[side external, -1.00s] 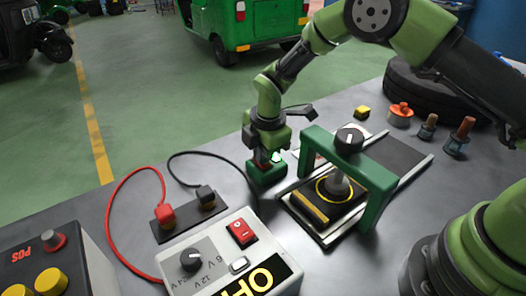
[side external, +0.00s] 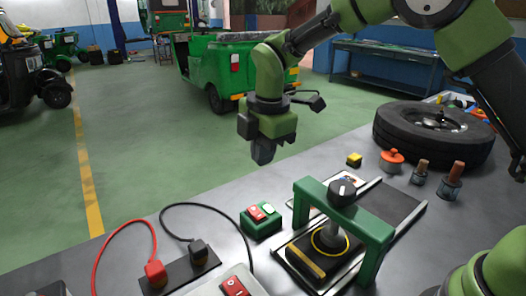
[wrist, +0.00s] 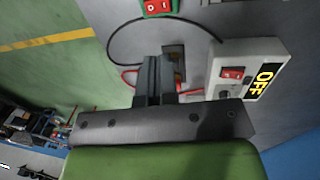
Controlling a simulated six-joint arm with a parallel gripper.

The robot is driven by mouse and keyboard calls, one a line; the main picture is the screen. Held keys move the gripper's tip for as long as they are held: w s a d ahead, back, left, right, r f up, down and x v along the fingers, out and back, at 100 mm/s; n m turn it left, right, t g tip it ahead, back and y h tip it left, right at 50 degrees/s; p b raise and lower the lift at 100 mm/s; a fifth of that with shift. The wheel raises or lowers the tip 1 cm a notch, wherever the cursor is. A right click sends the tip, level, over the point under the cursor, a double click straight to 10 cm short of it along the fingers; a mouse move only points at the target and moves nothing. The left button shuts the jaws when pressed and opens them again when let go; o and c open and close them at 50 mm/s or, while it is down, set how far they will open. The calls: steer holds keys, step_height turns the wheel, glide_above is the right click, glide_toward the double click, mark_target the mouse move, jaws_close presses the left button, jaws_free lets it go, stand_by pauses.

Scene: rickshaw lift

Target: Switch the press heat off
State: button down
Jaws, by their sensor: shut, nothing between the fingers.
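A small green switch box (side external: 262,224) with a red rocker switch (side external: 256,213) and a pale cap beside it sits on the bench, left of the green press frame (side external: 376,240). The frame has a black knob (side external: 342,192) on top and a black plate with a yellow ring under it. My gripper (side external: 263,158) is shut and empty, pointing down in the air above the switch box and apart from it. In the wrist view the shut fingers (wrist: 155,68) show, with the red rocker (wrist: 158,5) cut by the top edge. Which way the rocker is tipped is not clear.
A white power box (wrist: 232,55) with a red switch reads OFF in the wrist view. Red and black leads (side external: 196,251) loop left of the switch box. A tire (side external: 433,132), a yellow block (side external: 354,160) and several small posts stand at the back right.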

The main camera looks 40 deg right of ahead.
mark_target(254, 209)
steer(key=shift+w+d+r, duration=0.1)
steer(key=shift+w, duration=0.6)
steer(key=f, duration=0.4)
steer(key=w+f, duration=0.1)
steer(key=f, duration=0.4)
steer(key=w+f, duration=0.1)
steer(key=f, duration=0.4)
steer(key=shift+f, duration=0.2)
